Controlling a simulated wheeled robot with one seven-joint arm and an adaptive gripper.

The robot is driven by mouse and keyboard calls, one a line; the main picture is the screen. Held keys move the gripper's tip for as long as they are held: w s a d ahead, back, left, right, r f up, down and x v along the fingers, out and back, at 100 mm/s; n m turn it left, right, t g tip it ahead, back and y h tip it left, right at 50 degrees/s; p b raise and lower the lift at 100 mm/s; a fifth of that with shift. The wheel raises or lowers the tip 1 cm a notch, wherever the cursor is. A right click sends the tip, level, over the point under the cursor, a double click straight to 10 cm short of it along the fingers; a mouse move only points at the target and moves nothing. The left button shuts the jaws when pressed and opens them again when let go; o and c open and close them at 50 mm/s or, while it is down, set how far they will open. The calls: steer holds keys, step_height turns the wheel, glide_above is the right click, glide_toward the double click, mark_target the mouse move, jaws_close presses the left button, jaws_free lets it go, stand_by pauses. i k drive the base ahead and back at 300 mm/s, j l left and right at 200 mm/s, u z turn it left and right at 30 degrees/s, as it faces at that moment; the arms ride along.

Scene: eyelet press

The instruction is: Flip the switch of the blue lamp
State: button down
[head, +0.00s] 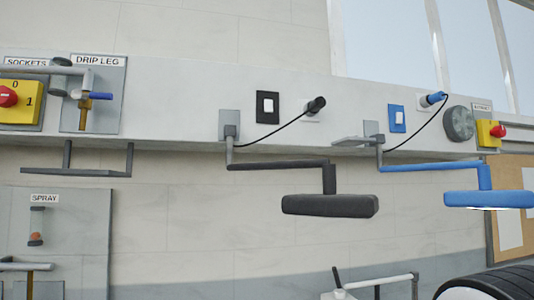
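The blue lamp (488,199) hangs at the right on a blue arm from a wall bracket. A thin bright strip shows along the underside of its head. A switch with a blue plate (397,118) and a white rocker is on the wall rail, above and left of the lamp head. Which way the rocker is tipped is too small to tell. A blue plug (433,98) sits in a socket right of the switch, with a black cable running down toward the lamp bracket. My gripper is not in view.
A black lamp (330,205) hangs left of the blue one, with a black-framed switch (267,107) and black plug (316,104) above. A grey round knob (459,123) and a yellow box with a red knob (490,133) are right of the blue switch.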

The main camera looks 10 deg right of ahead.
mark_target(399, 118)
steer(key=z, duration=0.9)
